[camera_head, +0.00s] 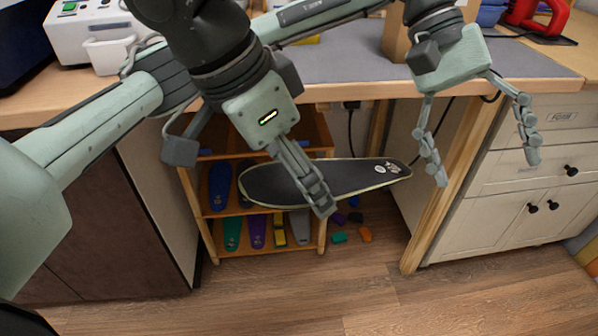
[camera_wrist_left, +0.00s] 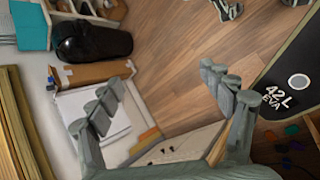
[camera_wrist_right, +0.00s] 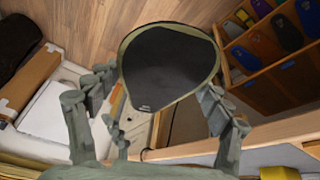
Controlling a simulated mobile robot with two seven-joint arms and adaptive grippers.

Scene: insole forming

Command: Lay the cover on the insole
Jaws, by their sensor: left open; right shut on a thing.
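A dark sole-shaped piece (camera_head: 350,178) with a pale edge hangs level in front of the wooden shelf. The left wrist view shows it at the right edge (camera_wrist_left: 285,82), marked "42 L EVA"; I cannot tell if it is the insole or the cover. My right gripper (camera_head: 318,195) is shut on it; its fingers lie at either side of the piece in the right wrist view (camera_wrist_right: 165,70). My left gripper (camera_head: 487,168) is open and empty, to the right of the piece and apart from it.
A wooden counter (camera_head: 350,89) with a grey mat (camera_head: 335,62) runs behind my arms. Below are a shelf (camera_head: 210,237) of coloured soles and a white cabinet (camera_head: 500,195). A cardboard box (camera_head: 396,40) stands on the counter. Small coloured pieces (camera_head: 340,238) lie low by the shelf.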

